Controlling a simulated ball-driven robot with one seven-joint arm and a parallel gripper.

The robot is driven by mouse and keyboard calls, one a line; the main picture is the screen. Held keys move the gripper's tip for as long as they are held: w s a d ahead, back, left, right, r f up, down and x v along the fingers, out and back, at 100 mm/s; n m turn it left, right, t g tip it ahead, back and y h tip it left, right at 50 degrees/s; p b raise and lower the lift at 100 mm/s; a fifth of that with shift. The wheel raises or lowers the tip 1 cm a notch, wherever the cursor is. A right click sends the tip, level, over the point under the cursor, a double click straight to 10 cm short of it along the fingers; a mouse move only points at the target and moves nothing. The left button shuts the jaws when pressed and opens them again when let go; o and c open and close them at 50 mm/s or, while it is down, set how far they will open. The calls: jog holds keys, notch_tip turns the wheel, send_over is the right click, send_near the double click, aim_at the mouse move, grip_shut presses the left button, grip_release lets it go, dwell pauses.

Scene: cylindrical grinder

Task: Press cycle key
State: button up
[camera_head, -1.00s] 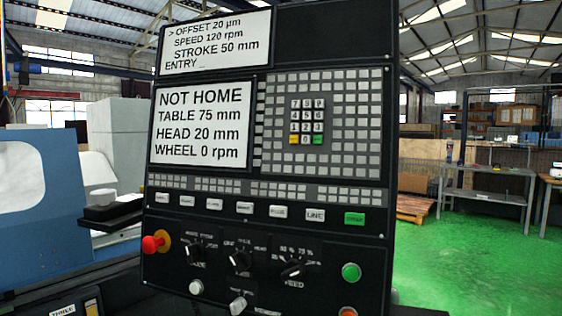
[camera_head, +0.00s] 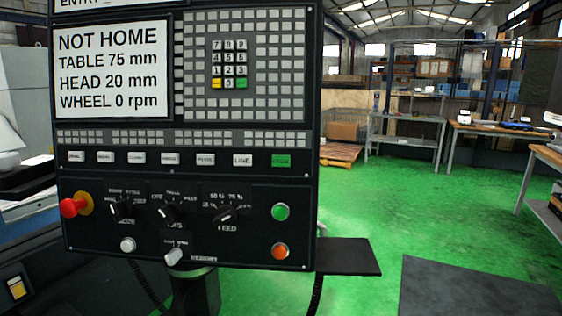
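The black control panel (camera_head: 250,140) fills the left and middle of the head view. A row of labelled keys crosses it. At the row's right end is a green key (camera_head: 281,160) whose small label I cannot read for sure. Lower down at the right are a round green button (camera_head: 280,212) and a round orange button (camera_head: 280,251). The screen (camera_head: 113,70) reads NOT HOME, TABLE 75 mm, HEAD 20 mm, WHEEL 0 rpm. My gripper is not in view.
A red mushroom knob (camera_head: 73,207) sticks out at the panel's lower left, beside rotary knobs (camera_head: 168,211). A dark shelf (camera_head: 347,256) juts out at the lower right. Green floor (camera_head: 400,210) lies open to the right, with a dark mat (camera_head: 470,290) and workbenches (camera_head: 405,120) beyond.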

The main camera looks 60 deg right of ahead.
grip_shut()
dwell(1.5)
